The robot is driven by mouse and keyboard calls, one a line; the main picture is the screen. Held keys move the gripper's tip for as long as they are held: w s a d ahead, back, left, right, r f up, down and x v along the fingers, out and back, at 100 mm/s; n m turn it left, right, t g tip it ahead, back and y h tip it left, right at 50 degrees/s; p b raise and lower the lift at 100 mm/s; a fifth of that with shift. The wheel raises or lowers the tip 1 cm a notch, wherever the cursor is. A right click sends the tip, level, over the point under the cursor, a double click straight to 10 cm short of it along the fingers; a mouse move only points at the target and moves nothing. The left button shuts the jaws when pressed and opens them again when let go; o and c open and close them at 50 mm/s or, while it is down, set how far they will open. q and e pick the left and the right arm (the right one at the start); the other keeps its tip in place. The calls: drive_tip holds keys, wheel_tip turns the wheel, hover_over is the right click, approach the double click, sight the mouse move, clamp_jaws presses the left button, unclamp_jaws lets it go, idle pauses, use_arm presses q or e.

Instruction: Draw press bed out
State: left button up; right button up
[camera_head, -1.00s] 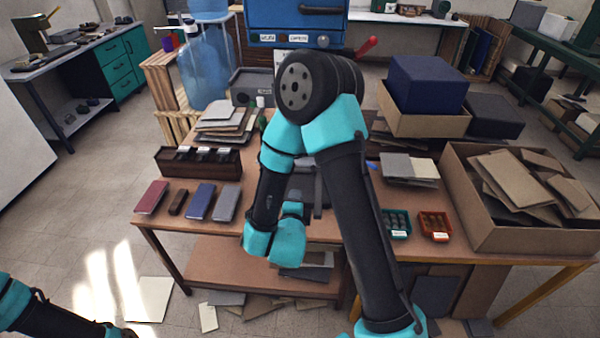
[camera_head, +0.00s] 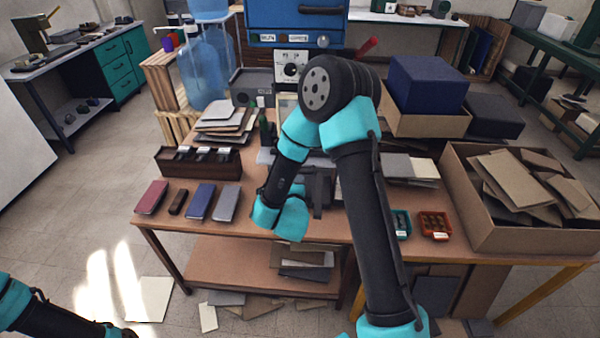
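The press is a blue machine (camera_head: 297,20) at the top middle of the camera_head view, with a dial panel (camera_head: 291,68) and a red lever (camera_head: 367,46). Below it, a flat grey strip (camera_head: 267,157) shows left of my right forearm; it may be the press bed's edge, mostly hidden by the arm. My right arm reaches across the table's middle. Its gripper (camera_head: 318,192) is a dark shape beside the teal wrist, at the table's front; its fingers cannot be made out. My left arm is at the bottom left, and its gripper cannot be seen.
Coloured cover pieces (camera_head: 200,202) and a dark wooden tray (camera_head: 172,166) lie left on the table. Floor before the table is partly clear.

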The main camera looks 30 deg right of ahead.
drive_tip(key=x, duration=0.9)
drive_tip(key=shift+a, duration=0.1)
clamp_jaws()
